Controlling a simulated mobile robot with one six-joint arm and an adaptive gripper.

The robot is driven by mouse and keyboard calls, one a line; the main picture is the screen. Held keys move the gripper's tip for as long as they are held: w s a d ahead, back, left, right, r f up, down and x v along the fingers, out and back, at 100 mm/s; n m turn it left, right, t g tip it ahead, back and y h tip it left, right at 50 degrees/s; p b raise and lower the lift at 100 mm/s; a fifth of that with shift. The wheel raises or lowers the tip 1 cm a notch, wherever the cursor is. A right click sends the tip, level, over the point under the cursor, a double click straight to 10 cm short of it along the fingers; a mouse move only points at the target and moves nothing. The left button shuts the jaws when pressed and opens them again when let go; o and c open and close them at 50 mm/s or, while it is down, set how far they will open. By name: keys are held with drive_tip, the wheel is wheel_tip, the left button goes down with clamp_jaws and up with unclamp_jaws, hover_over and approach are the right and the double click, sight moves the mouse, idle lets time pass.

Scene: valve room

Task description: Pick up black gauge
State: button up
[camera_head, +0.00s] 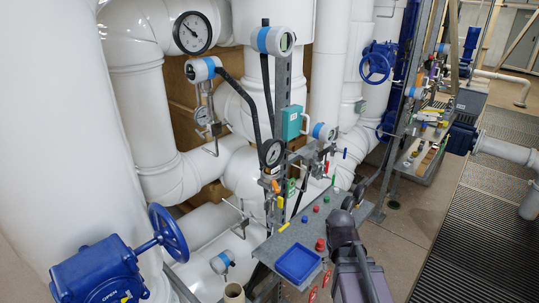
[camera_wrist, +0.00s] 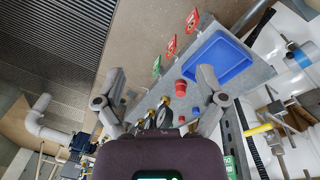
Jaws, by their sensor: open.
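A black-rimmed gauge with a white dial (camera_head: 271,153) sits upright in the head view, among pipe fittings behind the grey shelf. I cannot tell which is meant. My gripper (camera_head: 354,197) is over the shelf's right side, apart from these gauges. In the wrist view my gripper (camera_wrist: 162,74) has its fingers spread, with nothing held.
The grey shelf (camera_head: 262,252) holds a blue tray (camera_head: 297,264) and several coloured knobs, including a red one (camera_head: 320,245). A blue handwheel (camera_head: 168,233) stands at left. Pipes and upright posts crowd behind the shelf. Floor (camera_head: 405,225) is open at right.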

drive_tip(key=w+a+r+m+t+h+p, duration=0.25)
drive_tip(key=w+a+r+p, duration=0.3)
drive_tip(key=r, duration=0.35)
drive_tip(key=m+t+h+p, duration=0.45)
drive_tip(key=t+p, duration=0.35)
drive_tip(key=p, duration=0.8)
approach(269, 140)
drive_tip(key=shift+s+a+r, duration=0.25)
drive_tip(key=shift+a+r, duration=0.05)
drive_tip(key=shift+r, duration=0.05)
drive_tip(key=b+x, duration=0.3)
drive_tip(key=x, duration=0.5)
drive_tip(key=shift+w+d+f, duration=0.15)
drive_tip(key=shift+d+f, duration=0.05)
drive_tip(key=shift+f, duration=0.05)
